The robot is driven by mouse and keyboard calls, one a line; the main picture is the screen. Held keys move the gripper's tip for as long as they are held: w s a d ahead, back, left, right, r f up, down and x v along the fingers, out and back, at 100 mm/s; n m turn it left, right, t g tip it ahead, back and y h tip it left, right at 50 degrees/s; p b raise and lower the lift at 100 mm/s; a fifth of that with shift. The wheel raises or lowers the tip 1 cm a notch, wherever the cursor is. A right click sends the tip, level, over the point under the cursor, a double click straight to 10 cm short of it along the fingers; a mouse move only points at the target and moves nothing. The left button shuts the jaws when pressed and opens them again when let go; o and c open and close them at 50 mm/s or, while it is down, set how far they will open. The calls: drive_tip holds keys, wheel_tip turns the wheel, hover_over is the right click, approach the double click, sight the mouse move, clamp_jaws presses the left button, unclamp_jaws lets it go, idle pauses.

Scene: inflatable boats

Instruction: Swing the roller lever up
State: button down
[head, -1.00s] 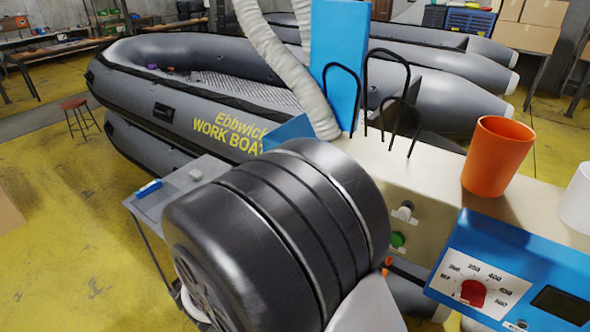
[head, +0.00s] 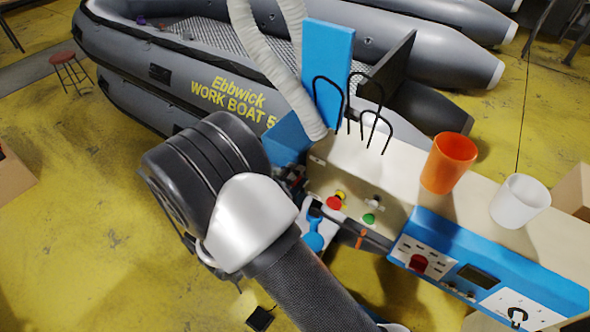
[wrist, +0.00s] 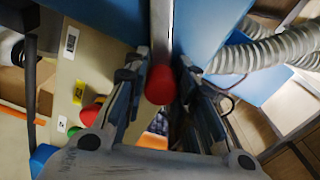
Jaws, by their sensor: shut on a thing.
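The roller lever shows in the wrist view as a metal bar (wrist: 162,30) ending in a round red knob (wrist: 160,85). My gripper (wrist: 162,74) has a finger on either side of the knob and is shut on the lever at its knob end. The welding machine (head: 370,185) carries a tall blue panel (head: 328,70) and a pale hose (head: 262,50). In the head view my arm hides the lever and most of my gripper.
An orange cup (head: 448,163) and a white cup (head: 520,201) stand on the machine's top. A red button (head: 335,202) and a green button (head: 369,218) sit on its side. A grey inflatable boat (head: 185,85) lies behind. Yellow floor at left is open.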

drive_tip(key=shift+w+a+r+n+p, duration=0.2)
drive_tip(key=shift+a+r+n+p, duration=0.05)
drive_tip(key=shift+r+n+p, duration=0.25)
drive_tip(key=shift+w+a+r+n+p, duration=0.2)
drive_tip(key=shift+r+n+p, duration=0.15)
drive_tip(key=shift+p, duration=0.25)
drive_tip(key=c, duration=1.6)
unclamp_jaws()
drive_tip(key=shift+c, duration=0.2)
drive_tip(key=o, duration=0.3)
drive_tip(key=shift+f, duration=0.1)
drive_tip(key=shift+s, duration=0.2)
drive_tip(key=v, duration=1.2)
drive_tip(key=shift+w, duration=0.1)
